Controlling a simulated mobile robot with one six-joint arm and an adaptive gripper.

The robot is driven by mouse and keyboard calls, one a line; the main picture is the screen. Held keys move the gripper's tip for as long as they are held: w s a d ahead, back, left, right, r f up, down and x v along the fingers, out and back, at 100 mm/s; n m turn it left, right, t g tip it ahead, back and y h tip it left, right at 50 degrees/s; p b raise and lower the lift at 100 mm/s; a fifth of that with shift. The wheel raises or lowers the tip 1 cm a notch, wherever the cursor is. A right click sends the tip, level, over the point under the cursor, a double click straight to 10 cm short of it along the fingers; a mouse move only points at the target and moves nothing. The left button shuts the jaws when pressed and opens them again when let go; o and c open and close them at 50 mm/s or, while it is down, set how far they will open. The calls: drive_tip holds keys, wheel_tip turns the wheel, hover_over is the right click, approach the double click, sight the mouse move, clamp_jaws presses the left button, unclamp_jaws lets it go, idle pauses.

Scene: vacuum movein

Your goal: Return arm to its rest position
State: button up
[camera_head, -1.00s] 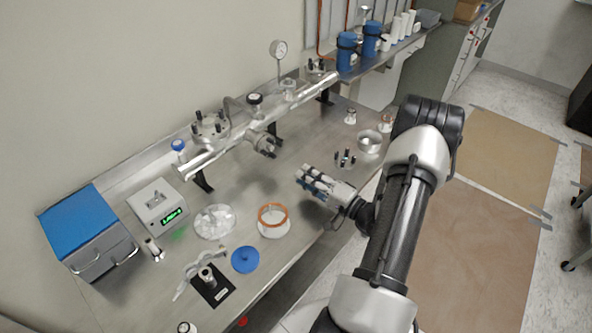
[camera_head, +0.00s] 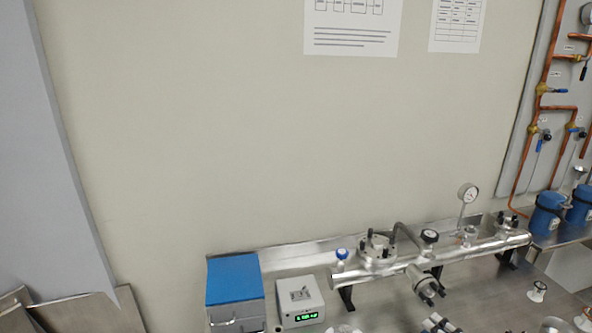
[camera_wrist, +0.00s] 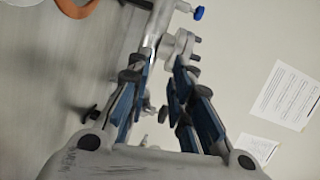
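My gripper (camera_wrist: 160,80) fills the middle of the wrist view, with its blue-padded fingers apart and nothing held between them.
A blue-lidded box (camera_head: 234,280) and a grey device with green display (camera_head: 300,302) stand left. Blue flasks (camera_head: 547,213) stand right. An orange-ringed dish (camera_wrist: 76,8) shows in the wrist view.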

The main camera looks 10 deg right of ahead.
drive_tip(key=s+a+r+n+g+y, duration=0.1)
drive_tip(key=s+a+r+n+g, duration=0.2)
drive_tip(key=a, duration=0.5)
drive_tip(key=s+a+r+n+g+y, duration=0.1)
drive_tip(key=a+r+n+g+y, duration=0.15)
drive_tip(key=a+r+g, duration=0.4)
drive_tip(key=s+a+r+n+g+y, duration=0.1)
drive_tip(key=s+a+n+g, duration=0.15)
drive_tip(key=a, duration=0.65)
drive_tip(key=s+a+r+n+g+h, duration=0.1)
drive_tip(key=s+a+n+g+h, duration=0.3)
drive_tip(key=s, duration=0.3)
drive_tip(key=s+d+r+t+h, duration=0.2)
drive_tip(key=s+r+t+h, duration=0.2)
drive_tip(key=h, duration=0.3)
drive_tip(key=shift+s+d+r+t, duration=0.3)
drive_tip(key=shift+s+d, duration=0.1)
drive_tip(key=shift+s, duration=0.1)
